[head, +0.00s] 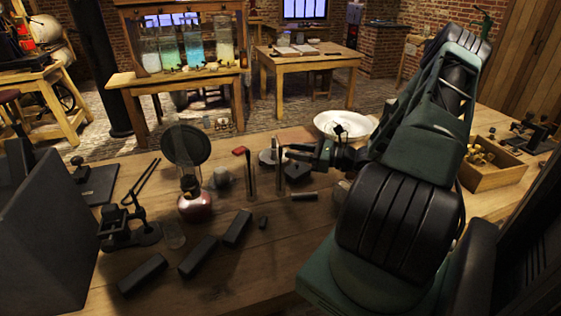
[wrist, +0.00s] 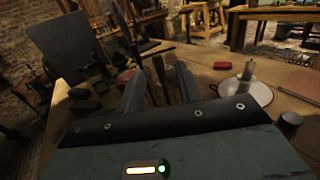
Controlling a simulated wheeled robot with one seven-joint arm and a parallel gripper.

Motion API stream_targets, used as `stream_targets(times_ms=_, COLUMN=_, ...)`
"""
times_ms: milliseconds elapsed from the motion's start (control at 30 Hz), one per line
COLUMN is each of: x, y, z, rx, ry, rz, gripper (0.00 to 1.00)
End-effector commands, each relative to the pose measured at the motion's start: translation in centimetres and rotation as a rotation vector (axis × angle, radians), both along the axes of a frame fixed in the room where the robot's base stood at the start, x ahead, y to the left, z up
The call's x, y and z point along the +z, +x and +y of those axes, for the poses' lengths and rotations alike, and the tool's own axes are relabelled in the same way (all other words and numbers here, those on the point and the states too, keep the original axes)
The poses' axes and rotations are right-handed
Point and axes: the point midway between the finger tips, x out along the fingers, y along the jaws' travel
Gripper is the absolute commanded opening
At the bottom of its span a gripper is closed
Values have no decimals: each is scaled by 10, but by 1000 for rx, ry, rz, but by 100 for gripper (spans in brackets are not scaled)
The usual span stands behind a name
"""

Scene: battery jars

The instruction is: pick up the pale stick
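Two slim upright sticks stand on the wooden bench, one at the left (head: 251,176) and one at the right (head: 279,172), close to my fingertips. Both look brownish in the dim light, so I cannot tell for sure which is the pale stick. My gripper (head: 290,152) reaches in from the right, fingers pointing left. In the wrist view my gripper (wrist: 160,84) has its fingers apart, with one stick (wrist: 159,72) showing in line with the gap. Another long stick (wrist: 122,32) rises farther left. I see no grip on either; contact is unclear.
A red-based burner (head: 194,203), a round dark disc (head: 186,145) and several dark blocks (head: 238,228) stand left of the sticks. A short cylinder (head: 304,196) lies in front. A white dish (head: 345,124) sits behind my gripper, and a wooden box (head: 492,169) at right.

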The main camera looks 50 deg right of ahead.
Motion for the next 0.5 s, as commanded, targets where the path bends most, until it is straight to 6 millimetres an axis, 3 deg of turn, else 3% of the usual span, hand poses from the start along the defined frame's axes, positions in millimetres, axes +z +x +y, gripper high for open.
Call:
stream_targets(times_ms=300, x=2, y=39, z=19, rx=3, ry=1, rz=-2, gripper=35)
stream_targets(times_ms=500, x=0, y=46, z=21, rx=1, ry=0, rz=-1, gripper=35)
